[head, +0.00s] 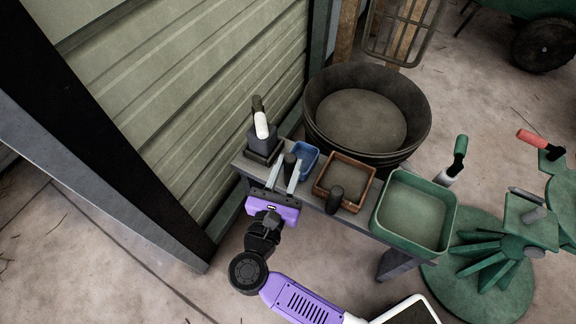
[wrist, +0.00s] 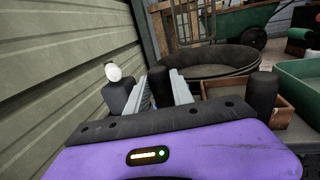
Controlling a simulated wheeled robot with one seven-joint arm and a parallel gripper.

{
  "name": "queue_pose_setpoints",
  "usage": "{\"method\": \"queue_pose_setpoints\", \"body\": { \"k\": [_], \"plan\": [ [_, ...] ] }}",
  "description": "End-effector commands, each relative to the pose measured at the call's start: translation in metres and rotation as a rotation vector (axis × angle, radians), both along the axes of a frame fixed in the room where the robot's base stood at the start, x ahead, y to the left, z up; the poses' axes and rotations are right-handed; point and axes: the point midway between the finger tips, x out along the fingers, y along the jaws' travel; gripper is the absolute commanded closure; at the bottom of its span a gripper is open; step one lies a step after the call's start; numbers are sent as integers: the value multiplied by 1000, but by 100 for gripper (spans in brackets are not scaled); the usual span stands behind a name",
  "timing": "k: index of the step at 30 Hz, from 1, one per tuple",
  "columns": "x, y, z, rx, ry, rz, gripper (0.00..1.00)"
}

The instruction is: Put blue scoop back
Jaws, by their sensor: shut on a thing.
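The blue scoop (head: 306,158), a small open blue box with a dark upright handle (head: 289,166), is at the left part of the narrow grey bench in the head view. My gripper (head: 287,163) has its two pale fingers on either side of this handle and is shut on it.
A brown tray (head: 364,176) with a dark post (head: 335,200) before it stands right of the scoop, then a green bin (head: 447,235). A dark holder with a white-topped tool (head: 261,126) is close left. A large black tub (head: 417,118) and ribbed wall (head: 205,100) lie beyond.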

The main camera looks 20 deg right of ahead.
Motion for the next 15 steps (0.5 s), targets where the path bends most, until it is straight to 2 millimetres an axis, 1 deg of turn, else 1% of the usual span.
{"method": "queue_pose_setpoints", "body": {
  "k": [15],
  "plan": [
    [0, 0, -6, 0, -1, 0, 100]
  ]
}}
